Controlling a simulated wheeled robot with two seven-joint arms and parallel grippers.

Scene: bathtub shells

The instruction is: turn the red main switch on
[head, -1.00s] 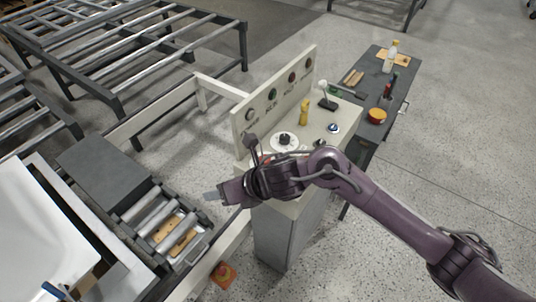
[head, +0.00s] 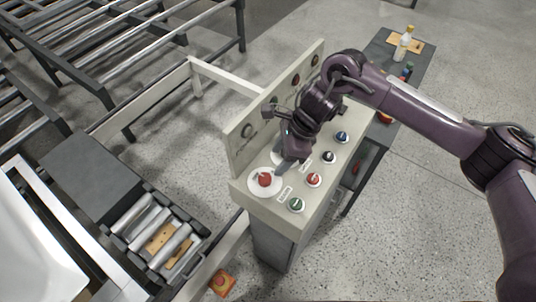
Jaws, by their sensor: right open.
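The red main switch (head: 264,180) is a red knob on a round white plate at the near left corner of the cream control console (head: 262,206). My right gripper (head: 283,165) is open and points down over the console, its fingertips just right of and behind the red knob. I cannot tell whether they touch the plate. The gripper hides most of another white disc behind the switch. My left gripper is not in view.
Smaller knobs stand close by on the console: red (head: 314,180), green (head: 296,204), black (head: 328,156) and blue (head: 342,136). An upright lamp panel (head: 243,150) rises along the back edge. A red button box (head: 221,282) sits low at the front.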

